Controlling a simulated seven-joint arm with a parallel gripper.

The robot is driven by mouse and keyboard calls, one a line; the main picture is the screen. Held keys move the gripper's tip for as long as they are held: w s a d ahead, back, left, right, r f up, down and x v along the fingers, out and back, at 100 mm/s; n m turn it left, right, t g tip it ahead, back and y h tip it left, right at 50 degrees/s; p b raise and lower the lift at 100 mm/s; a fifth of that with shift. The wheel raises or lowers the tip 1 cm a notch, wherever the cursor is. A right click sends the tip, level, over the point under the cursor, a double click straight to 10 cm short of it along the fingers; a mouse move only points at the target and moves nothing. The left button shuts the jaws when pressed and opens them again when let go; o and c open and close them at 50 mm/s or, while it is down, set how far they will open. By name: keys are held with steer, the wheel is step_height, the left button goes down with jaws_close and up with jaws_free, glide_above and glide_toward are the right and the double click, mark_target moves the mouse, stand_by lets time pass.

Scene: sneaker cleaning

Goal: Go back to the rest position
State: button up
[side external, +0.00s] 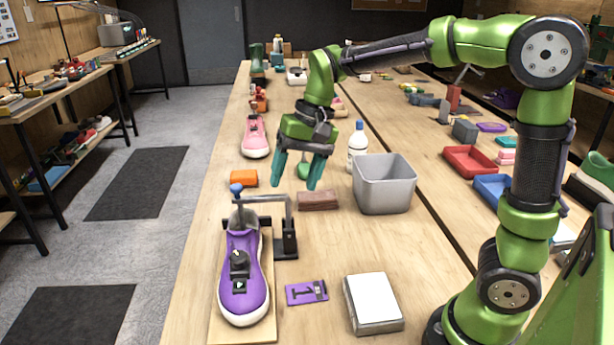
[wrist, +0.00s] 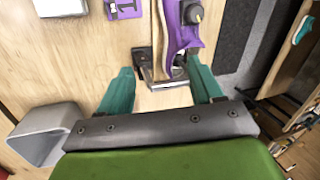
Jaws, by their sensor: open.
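My gripper (side external: 297,170) hangs above the table with its teal fingers apart and nothing between them. It is behind the purple sneaker (side external: 243,275), over the area near the brown block (side external: 318,200). In the wrist view my gripper (wrist: 165,88) is open too, with bare table and the metal clamp stand (wrist: 150,75) beyond the fingertips. The purple sneaker lies on a wooden board, with a dark knobbed piece on its top and the clamp (side external: 286,235) at its far end. The sneaker shows only in part in the wrist view (wrist: 182,30).
A grey bin (side external: 385,185) and a white bottle (side external: 357,142) stand right of my gripper. An orange block (side external: 243,178), a purple plate (side external: 307,292) and a white-topped box (side external: 373,303) lie on the table. A pink sneaker (side external: 255,138) is farther back. Red (side external: 469,160) and blue trays are at the right.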

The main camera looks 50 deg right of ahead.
steer(key=s+r+n+t+h, duration=0.1)
steer(key=s+t, duration=0.4)
steer(key=s, duration=0.9)
steer(key=shift+n, duration=0.9)
steer(key=shift+d, duration=0.1)
